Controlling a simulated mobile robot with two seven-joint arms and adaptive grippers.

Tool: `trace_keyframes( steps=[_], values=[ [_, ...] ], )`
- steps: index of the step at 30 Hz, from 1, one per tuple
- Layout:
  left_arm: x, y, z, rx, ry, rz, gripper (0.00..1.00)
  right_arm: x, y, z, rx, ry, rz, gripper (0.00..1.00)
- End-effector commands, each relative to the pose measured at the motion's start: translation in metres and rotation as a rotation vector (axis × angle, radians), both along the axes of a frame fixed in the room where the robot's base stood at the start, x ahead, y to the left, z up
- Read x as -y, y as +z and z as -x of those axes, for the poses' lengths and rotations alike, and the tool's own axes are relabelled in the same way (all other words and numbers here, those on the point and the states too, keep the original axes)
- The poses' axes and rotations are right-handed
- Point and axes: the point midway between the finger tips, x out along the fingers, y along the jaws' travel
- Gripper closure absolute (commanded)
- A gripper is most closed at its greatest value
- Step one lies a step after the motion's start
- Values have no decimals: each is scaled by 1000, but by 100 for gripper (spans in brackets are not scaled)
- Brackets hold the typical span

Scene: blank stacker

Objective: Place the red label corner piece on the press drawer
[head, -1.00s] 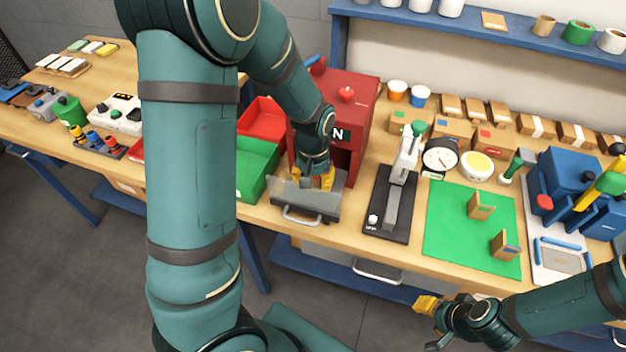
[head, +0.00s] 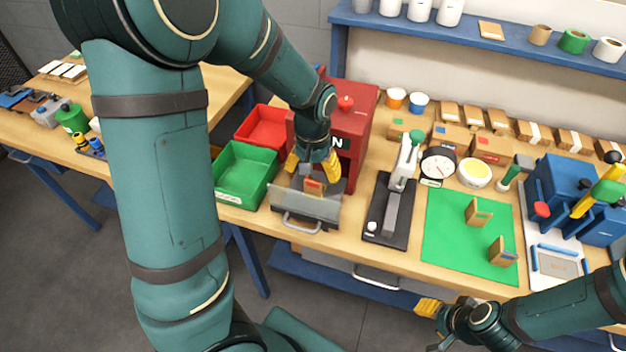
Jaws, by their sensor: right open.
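The red label corner piece (head: 314,187), a small wooden angle with a red mark, stands on the grey press drawer (head: 300,208), which sticks out in front of the red press (head: 350,125). My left gripper (head: 313,170) is just above the piece, its yellow fingers spread to either side of it, open and apparently clear of it. Part of the drawer behind the piece is hidden. My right gripper (head: 428,308) is open and empty at the table's front edge, low in the picture.
A green mat (head: 450,230) holds two other corner pieces, one (head: 478,212) farther back and one (head: 502,251) nearer. A black lever tool (head: 390,215) stands right of the drawer. Green (head: 240,178) and red (head: 262,128) bins stand left.

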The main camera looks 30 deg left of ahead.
Motion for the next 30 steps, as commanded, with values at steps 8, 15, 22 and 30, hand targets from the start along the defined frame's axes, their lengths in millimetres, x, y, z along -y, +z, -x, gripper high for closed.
trace_keyframes(
  steps=[8, 15, 22, 30],
  values=[
    [0, 46, -1, 2, 0, 0, 27, 1, 10, -3, 6, -4, 2, 53],
    [0, 56, 0, 0, 0, -1, 27, 1, 11, -3, 7, -6, 2, 53],
    [0, 55, 0, 0, 0, -1, 27, 1, 11, -3, 6, -6, 2, 53],
    [0, 55, 0, 0, 0, -1, 27, 1, 11, -3, 7, -5, 1, 53]
  ],
)
